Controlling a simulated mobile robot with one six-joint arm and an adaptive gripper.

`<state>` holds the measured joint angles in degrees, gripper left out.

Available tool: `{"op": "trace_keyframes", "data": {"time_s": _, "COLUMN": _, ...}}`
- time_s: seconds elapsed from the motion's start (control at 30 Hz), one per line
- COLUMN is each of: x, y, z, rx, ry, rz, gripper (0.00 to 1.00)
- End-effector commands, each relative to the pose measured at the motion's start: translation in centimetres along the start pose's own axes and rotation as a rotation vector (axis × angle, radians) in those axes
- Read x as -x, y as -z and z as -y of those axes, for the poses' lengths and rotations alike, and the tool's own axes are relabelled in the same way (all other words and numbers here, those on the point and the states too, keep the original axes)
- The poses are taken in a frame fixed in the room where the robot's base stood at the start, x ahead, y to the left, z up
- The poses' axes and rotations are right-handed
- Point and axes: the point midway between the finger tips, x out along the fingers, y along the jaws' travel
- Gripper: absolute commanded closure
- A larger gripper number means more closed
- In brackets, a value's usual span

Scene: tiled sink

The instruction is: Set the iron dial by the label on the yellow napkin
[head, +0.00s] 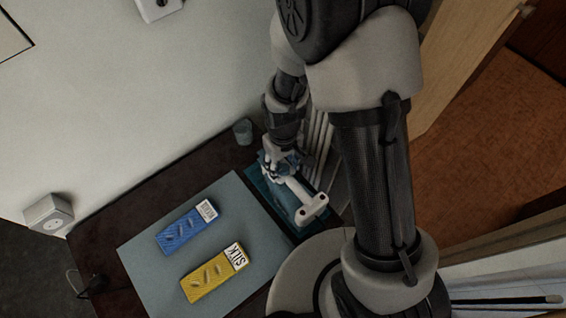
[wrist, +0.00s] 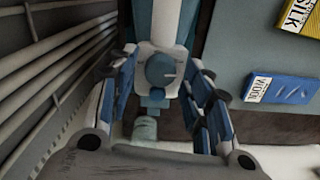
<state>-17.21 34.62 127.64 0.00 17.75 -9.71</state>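The yellow napkin (head: 207,277) lies on the grey-blue ironing mat with a white label reading "SILK". Its labelled end shows in the wrist view (wrist: 306,14). The iron (head: 304,203) is white and blue and sits right of the napkins, partly hidden by my arm. Its round blue-grey dial (wrist: 160,70) has a small pale pointer mark on its right side. The markings around it are too small to read. My gripper (wrist: 158,66) is over the iron, its fingers apart on either side of the dial with a visible gap. It also shows in the head view (head: 282,164).
A small cup (head: 242,131) stands near the wall. Pale pipes (wrist: 60,60) run close to the gripper's left. The grey-blue mat (head: 150,262) has bare room around the napkins.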

Motion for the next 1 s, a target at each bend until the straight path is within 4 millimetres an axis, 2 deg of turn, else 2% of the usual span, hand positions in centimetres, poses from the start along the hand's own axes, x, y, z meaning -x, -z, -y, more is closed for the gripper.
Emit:
{"op": "trace_keyframes", "data": {"time_s": 0.27, "x": 0.0, "y": 0.0, "z": 0.0, "rx": 0.0, "ry": 0.0, "rz": 0.0, "gripper": 0.52}}
{"op": "trace_keyframes", "data": {"time_s": 0.4, "x": 0.7, "y": 0.1, "z": 0.0, "rx": 0.0, "ry": 0.0, "rz": -0.002, "gripper": 0.52}}
{"op": "trace_keyframes", "data": {"time_s": 0.57, "x": 3.5, "y": 0.2, "z": 0.0, "rx": 0.0, "ry": -0.001, "rz": -0.007, "gripper": 0.52}}
{"op": "trace_keyframes", "data": {"time_s": 0.8, "x": 8.6, "y": 0.1, "z": 0.0, "rx": 0.0, "ry": -0.001, "rz": -0.007, "gripper": 0.52}}
{"op": "trace_keyframes", "data": {"time_s": 1.0, "x": 11.3, "y": 0.1, "z": 0.0, "rx": 0.0, "ry": -0.001, "rz": -0.003, "gripper": 0.52}}
